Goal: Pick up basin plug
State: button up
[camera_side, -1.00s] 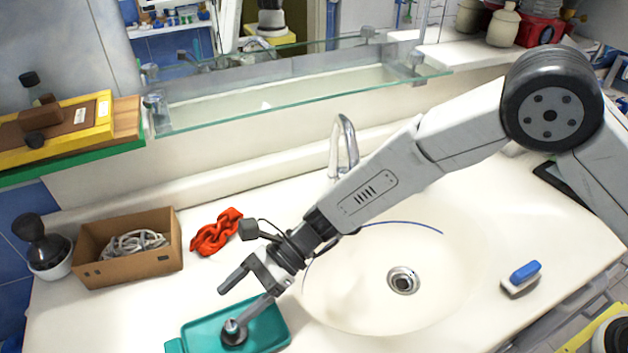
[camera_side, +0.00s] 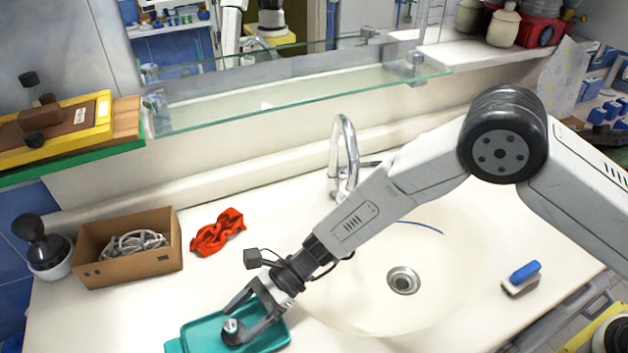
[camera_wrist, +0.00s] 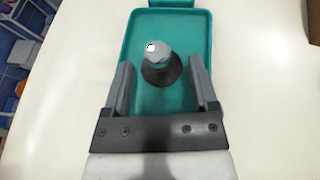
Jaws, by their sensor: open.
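The basin plug (camera_side: 232,334) is a dark, cone-shaped piece with a grey metal knob on top. It stands upright on a teal tray (camera_side: 270,341) at the front left of the counter. My gripper (camera_side: 237,324) is open and low over the tray, with its fingers to either side of the plug in the side view. In the wrist view the plug (camera_wrist: 160,62) stands just ahead of and between the open fingertips of my gripper (camera_wrist: 160,75). The teal tray (camera_wrist: 190,28) lies below. I cannot tell whether a finger touches the plug.
A cardboard box (camera_side: 130,265) with a pale rope and a red cloth-like item (camera_side: 217,232) lie behind the tray. The sink basin (camera_side: 345,300) with its tap (camera_side: 345,150) is to the right. A blue-topped brush (camera_side: 522,276) lies further right. A glass shelf (camera_side: 300,100) runs along the back.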

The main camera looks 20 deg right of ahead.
jog(key=shift+x, duration=1.35)
jog(key=shift+r, duration=0.15)
grip_shut()
